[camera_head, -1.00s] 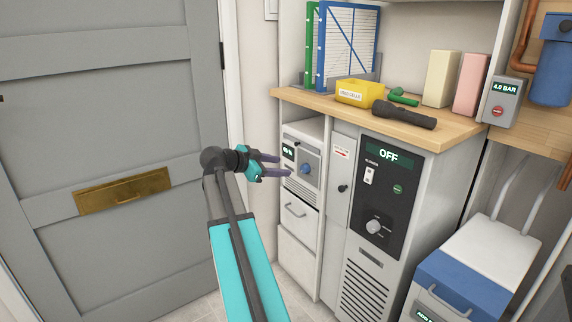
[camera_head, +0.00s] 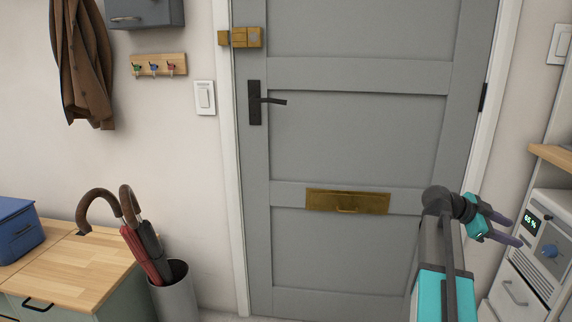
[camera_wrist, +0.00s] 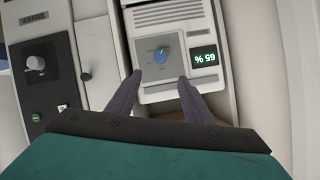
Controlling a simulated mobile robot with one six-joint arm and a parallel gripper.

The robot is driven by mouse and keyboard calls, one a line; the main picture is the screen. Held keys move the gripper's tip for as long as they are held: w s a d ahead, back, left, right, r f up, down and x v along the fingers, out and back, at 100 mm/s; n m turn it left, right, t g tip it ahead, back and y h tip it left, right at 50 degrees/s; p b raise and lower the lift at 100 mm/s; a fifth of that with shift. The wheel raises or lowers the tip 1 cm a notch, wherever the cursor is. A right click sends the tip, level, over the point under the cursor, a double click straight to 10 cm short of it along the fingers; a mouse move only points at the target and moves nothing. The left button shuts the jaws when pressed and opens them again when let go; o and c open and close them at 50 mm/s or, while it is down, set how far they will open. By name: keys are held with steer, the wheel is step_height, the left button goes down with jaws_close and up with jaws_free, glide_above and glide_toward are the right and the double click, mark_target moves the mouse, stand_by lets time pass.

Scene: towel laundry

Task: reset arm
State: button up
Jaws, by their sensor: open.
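My gripper (camera_head: 508,230) is at the lower right of the head view, on my teal arm, in front of the grey door's right side. Its two dark fingers are apart with nothing between them. It points right, toward a white appliance (camera_head: 552,225) with a blue dial and a "65 %" display. In the wrist view the open fingers (camera_wrist: 158,90) show in front of the same appliance, with its blue dial (camera_wrist: 160,55) beyond the gap between them. The fingers appear apart from the dial.
A grey door (camera_head: 350,130) with a black handle and brass mail slot is shut. At left are a wooden-topped cabinet (camera_head: 70,270), a blue box (camera_head: 18,230), and umbrellas in a grey bin (camera_head: 175,295). A coat (camera_head: 85,60) hangs above. A control panel (camera_wrist: 40,75) shows in the wrist view.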

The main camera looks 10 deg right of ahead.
steer(key=w+a+f+n+t+y+p, duration=0.1)
steer(key=w+a+f+n+p, duration=0.25)
steer(key=a+f+p, duration=0.4)
steer(key=w+a+f+n+y+p, duration=0.15)
steer(key=w+a+f+p, duration=0.25)
steer(key=a+f+p, duration=0.4)
steer(key=s+a+f+n+y+p, duration=0.1)
steer(key=s+a+f+n+p, duration=0.3)
steer(key=a, duration=0.4)
steer(key=s+a+f+n+y+p, duration=0.2)
steer(key=s+a+f+p, duration=0.1)
steer(key=a+f, duration=0.4)
steer(key=s+a+f+n+g+y+p, duration=0.1)
steer(key=s+a+f+n+y+p, duration=0.2)
steer(key=s+a+n, duration=0.3)
steer(key=s+a+f+n+g+y+p, duration=0.2)
steer(key=s+a+f+n+y+p, duration=0.2)
steer(key=s+a, duration=1.2)
steer(key=shift+s+a+f+n+p, duration=0.2)
steer(key=shift+s+a+n+p, duration=0.25)
steer(key=shift+a+n, duration=1.15)
steer(key=shift+w+d+y, duration=0.1)
steer(key=shift+d+y, duration=0.15)
